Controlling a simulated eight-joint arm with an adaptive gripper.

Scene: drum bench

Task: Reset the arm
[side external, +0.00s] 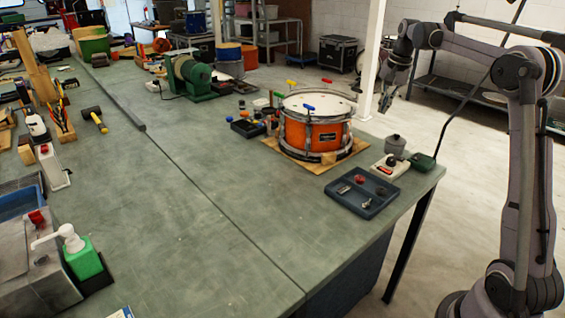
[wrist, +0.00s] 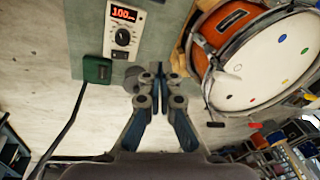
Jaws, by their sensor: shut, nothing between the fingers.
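My arm stands at the right of the side external view, bent over at the top. My gripper (side external: 386,105) hangs from it, pointing down, in the air beyond the bench's right edge and to the right of the drum. In the wrist view my gripper (wrist: 158,72) has its fingertips close together, shut with nothing between them. The orange drum (side external: 311,135) sits on a wooden board on the green bench (side external: 210,175). The drum also shows at the upper right of the wrist view (wrist: 265,65), apart from the fingers.
A dark tray (side external: 362,196) with small parts lies near the bench's right corner. A white device (side external: 388,168) with a red display in the wrist view (wrist: 123,28), a grey pot (side external: 395,145) and a green box (side external: 423,161) stand behind it. The bench's front middle is clear.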

